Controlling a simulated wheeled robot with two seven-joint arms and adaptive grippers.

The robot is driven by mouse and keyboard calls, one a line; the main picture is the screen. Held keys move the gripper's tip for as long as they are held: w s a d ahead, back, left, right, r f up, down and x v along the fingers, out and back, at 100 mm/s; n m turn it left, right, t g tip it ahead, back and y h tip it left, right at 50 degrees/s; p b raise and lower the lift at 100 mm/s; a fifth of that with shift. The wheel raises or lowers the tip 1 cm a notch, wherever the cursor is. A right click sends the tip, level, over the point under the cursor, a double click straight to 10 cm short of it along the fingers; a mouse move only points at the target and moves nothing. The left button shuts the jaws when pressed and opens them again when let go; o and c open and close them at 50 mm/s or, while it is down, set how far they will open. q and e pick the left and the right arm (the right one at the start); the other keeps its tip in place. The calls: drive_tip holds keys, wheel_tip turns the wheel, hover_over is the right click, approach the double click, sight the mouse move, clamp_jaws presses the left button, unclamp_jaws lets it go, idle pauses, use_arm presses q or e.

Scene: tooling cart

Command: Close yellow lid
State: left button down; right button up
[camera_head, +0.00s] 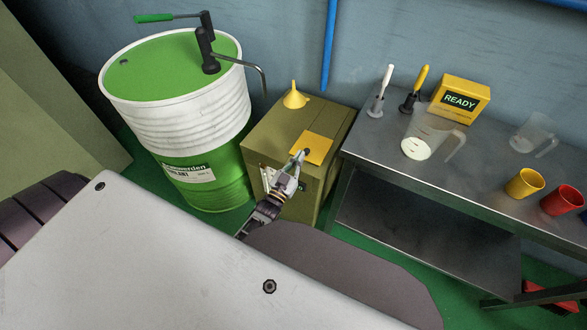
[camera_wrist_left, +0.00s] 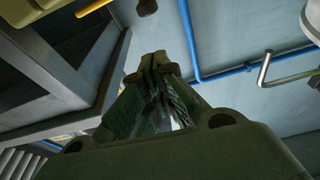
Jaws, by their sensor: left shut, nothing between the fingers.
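The yellow lid (camera_head: 318,145) is a flat square plate at the top of the olive box (camera_head: 268,130), near its front right. From this angle I cannot tell whether it lies flush or is slightly raised. My left gripper (camera_head: 300,156) is at the lid's front left edge, with its fingertips over or against it; contact is unclear. The left gripper also shows in the left wrist view (camera_wrist_left: 157,70), with its fingers together and nothing held. A thin yellow edge at the top left there may be the lid. My right gripper is not in view.
A yellow funnel (camera_head: 295,97) stands on the box's back part. A green and white drum (camera_head: 185,128) with a pump stands left. A metal table (camera_head: 385,143) at right bears a jug (camera_head: 425,135), cups, brushes and a yellow READY box (camera_head: 460,97).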

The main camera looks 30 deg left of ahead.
use_arm(q)
drive_tip(key=shift+v, duration=2.05)
drive_tip(key=shift+f, duration=0.2)
